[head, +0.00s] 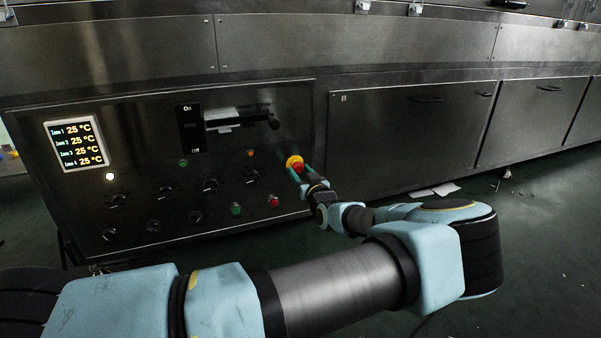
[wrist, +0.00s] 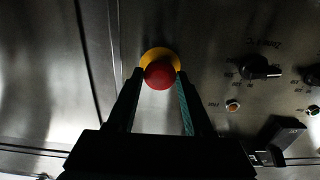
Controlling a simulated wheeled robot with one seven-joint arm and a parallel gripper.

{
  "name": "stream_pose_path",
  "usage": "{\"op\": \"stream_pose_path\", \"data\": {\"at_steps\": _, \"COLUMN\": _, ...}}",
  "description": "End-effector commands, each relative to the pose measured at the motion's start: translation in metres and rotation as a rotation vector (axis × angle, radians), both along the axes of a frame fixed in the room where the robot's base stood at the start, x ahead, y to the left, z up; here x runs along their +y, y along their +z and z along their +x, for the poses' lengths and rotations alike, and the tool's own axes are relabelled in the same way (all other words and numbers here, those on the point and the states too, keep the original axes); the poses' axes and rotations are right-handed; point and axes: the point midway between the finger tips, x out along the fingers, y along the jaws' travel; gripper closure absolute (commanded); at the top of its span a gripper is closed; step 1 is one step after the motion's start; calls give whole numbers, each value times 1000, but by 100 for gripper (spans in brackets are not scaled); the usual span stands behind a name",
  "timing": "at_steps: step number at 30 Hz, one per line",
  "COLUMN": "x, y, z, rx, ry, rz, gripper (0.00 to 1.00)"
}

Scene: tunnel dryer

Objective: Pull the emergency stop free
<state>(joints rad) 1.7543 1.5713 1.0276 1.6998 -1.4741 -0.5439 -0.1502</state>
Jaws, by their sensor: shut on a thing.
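The emergency stop (head: 295,164) is a red mushroom button on a yellow collar, at the right edge of the dark control panel (head: 140,215). It also shows in the wrist view (wrist: 160,73), upper middle, with its yellow collar behind it. My gripper (head: 303,174) reaches it from the lower right in the head view. In the wrist view its two green-lined fingers (wrist: 160,88) stand on either side of the red button and are shut on it. The exact contact at the fingertips is dark and hard to see.
A lit temperature display (head: 77,144) is at the panel's left. Steel doors (head: 400,135) run along the right. The floor (head: 540,230) there is mostly open, with some paper.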

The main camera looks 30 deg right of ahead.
Motion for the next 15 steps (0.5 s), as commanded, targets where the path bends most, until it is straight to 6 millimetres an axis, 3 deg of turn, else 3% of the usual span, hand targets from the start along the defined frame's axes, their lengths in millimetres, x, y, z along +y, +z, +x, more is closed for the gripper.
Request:
{"op": "stream_pose_path", "data": {"at_steps": 2, "x": 0, "y": 0, "z": 0, "rx": 0, "ry": 0, "rz": 0, "gripper": 70}}
{"op": "stream_pose_path", "data": {"at_steps": 10, "x": 0, "y": 0, "z": 0, "rx": 0, "ry": 0, "rz": 0, "gripper": 100}}
{"op": "stream_pose_path", "data": {"at_steps": 15, "x": 0, "y": 0, "z": 0, "rx": 0, "ry": 0, "rz": 0, "gripper": 100}}
